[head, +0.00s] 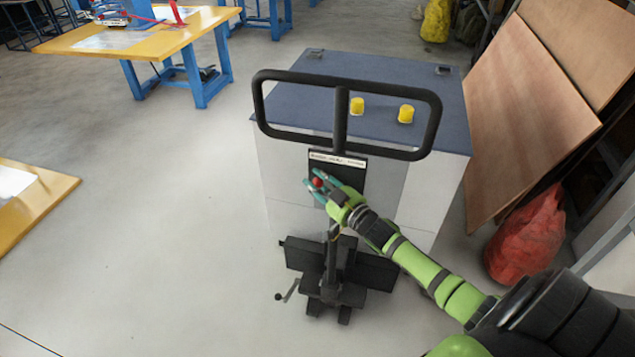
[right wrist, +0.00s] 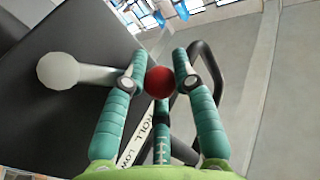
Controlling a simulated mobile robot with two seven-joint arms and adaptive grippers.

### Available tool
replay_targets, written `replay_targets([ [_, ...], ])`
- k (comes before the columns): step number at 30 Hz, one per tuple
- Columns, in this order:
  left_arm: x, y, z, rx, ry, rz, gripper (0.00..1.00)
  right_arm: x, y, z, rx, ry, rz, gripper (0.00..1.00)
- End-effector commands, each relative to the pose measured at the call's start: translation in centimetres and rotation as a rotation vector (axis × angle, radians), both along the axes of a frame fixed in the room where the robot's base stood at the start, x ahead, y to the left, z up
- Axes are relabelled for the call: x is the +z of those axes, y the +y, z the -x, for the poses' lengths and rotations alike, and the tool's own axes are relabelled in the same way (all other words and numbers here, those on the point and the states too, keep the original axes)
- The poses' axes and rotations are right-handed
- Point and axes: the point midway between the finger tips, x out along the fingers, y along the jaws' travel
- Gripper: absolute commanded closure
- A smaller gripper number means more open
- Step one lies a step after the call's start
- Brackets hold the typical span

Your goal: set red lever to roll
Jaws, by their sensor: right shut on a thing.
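The red lever's round red knob (head: 317,182) shows at the front of a black panel (head: 378,175) on the machine. My right gripper (head: 315,187) is shut on the knob, with teal fingers on both sides of it. In the right wrist view the red knob (right wrist: 160,82) sits between the two fingertips (right wrist: 160,72). The lever's shaft is mostly hidden behind the fingers. A white label strip (head: 337,159) runs along the panel top; in the right wrist view the word ROLL is readable on the label (right wrist: 146,139). My left gripper is not in view.
A pale ball knob (right wrist: 57,70) on a rod stands left of the fingers. A black handlebar loop (head: 340,112) rises above the panel, before a blue-topped cabinet (head: 390,75) with two yellow caps (head: 406,114).

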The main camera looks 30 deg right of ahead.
Motion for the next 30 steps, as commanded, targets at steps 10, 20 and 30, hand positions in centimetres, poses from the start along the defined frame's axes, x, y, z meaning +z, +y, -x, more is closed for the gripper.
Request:
replay_targets([
  [10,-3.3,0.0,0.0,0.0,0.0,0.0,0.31,-0.1,-0.7,0.8,0.0,-0.127,-0.107,1.0],
  [20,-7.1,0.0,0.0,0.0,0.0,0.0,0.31,0.4,-1.7,2.0,-0.001,-0.302,-0.256,1.0],
  [30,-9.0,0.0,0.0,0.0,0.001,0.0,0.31,0.9,-2.3,2.7,-0.001,-0.403,-0.345,1.0],
])
